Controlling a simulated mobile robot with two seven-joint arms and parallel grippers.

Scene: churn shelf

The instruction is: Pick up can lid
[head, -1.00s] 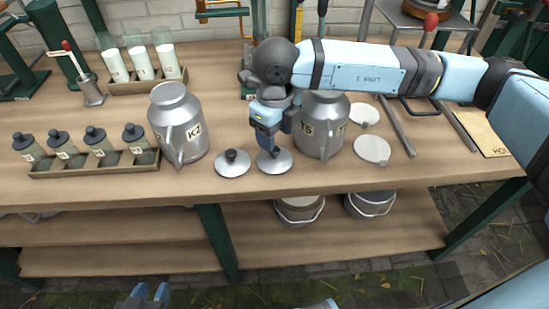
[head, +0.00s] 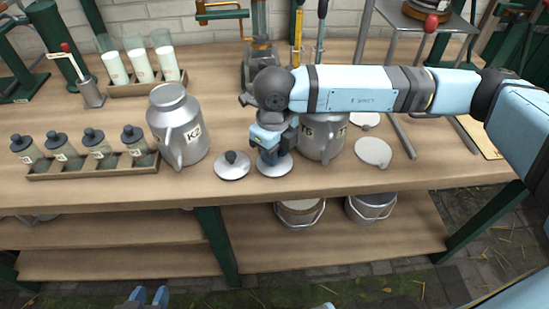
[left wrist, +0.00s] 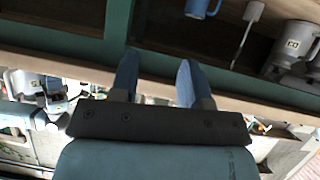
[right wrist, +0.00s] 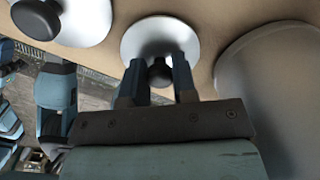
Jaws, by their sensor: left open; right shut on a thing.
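Two round metal can lids with black knobs lie on the table near its front edge in the head view. One lid (head: 232,166) lies free on the left. My right gripper (head: 268,157) is over the other lid (head: 277,169) and shut on its black knob, which shows between the fingers in the right wrist view (right wrist: 159,73). That lid looks flat on the tabletop. My left gripper (head: 148,296) is open and empty, low in front of the table; its spread fingers show in the left wrist view (left wrist: 158,82).
A milk can marked K2 (head: 178,130) stands left of the lids. A can marked T5 (head: 320,142) stands close right of my right gripper. Two flat pale discs (head: 373,152) lie further right. Small jars in a wooden tray (head: 95,171) stand at the left.

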